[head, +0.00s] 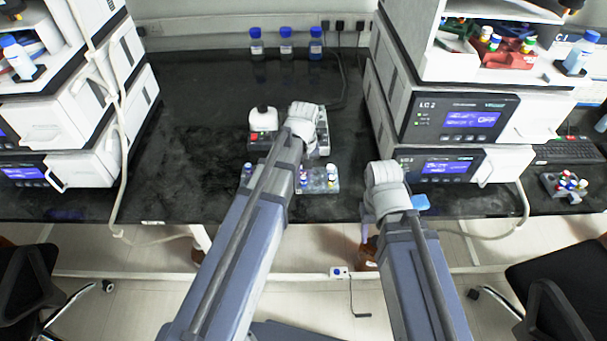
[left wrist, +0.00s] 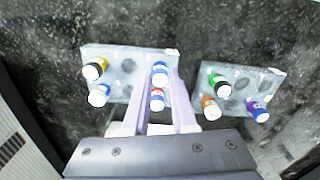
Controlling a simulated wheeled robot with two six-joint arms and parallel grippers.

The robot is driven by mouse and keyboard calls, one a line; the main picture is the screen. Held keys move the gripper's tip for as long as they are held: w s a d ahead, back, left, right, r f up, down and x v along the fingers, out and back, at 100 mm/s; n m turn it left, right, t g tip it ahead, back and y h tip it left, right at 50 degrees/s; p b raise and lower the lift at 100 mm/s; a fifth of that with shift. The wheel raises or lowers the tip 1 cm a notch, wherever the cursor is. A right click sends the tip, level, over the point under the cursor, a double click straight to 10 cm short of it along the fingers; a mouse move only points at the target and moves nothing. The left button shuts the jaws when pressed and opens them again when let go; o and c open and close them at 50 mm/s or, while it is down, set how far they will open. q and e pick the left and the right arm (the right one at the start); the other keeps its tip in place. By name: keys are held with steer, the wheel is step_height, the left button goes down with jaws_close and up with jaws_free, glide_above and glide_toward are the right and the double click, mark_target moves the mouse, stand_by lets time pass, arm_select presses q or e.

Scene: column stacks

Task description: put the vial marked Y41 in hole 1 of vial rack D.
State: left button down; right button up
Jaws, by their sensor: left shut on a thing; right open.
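My left gripper (left wrist: 161,78) is shut on a vial with a blue and white cap (left wrist: 160,68), low over the left rack (left wrist: 125,57). Another vial, with a red and blue cap (left wrist: 157,99), shows between the fingers nearer the palm. The same rack holds a yellow-and-black-capped vial (left wrist: 95,68) and a blue-and-white one (left wrist: 98,95). A second rack (left wrist: 245,76) holds green (left wrist: 218,84), orange (left wrist: 211,107) and purple (left wrist: 256,110) capped vials. Marks and rack letters are unreadable. In the head view my left arm hides its fingers. My right gripper (head: 369,212) is open, mostly hidden, at the bench's front edge.
Blue-capped bottles (head: 286,45) line the back wall. Stacked instruments close in on the left (head: 95,115) and right (head: 455,118). The dark bench (head: 185,150) is clear left of the racks.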

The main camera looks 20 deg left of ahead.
arm_select(q)
steer(key=shift+c, duration=1.6)
jaws_free()
steer(key=shift+r, duration=0.1)
steer(key=shift+r+p, duration=2.9)
steer(key=shift+p, duration=0.15)
